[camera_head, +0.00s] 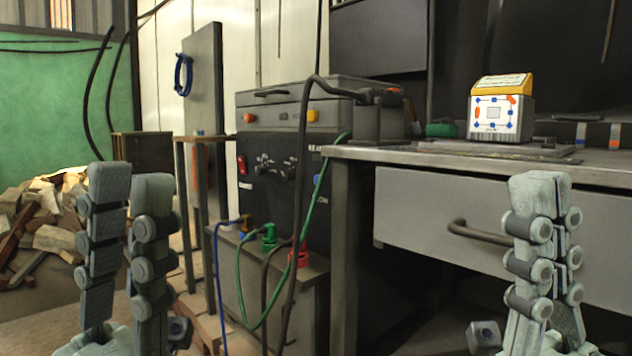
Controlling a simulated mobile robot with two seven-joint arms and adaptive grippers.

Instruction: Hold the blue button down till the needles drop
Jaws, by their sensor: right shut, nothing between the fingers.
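A small blue button (317,179) is on the right part of the black front panel of a grey machine (283,205), partly behind a green cable. No needles can be made out; the right edge of the panel is hidden by cables and the bench. My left gripper (131,180) is upright at the lower left, its two fingers apart and empty, well left of the panel. My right gripper (545,185) is upright at the lower right, in front of the bench drawer, with its fingers together and nothing between them. Neither gripper touches the button.
The grey bench (470,158) with a drawer (420,205) stands right of the machine. A black cable (300,190) and a green cable (322,172) hang across the panel. A red switch (242,165) and dark knobs (288,172) sit left of the button. A yellow-topped box (500,105) stands on the bench.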

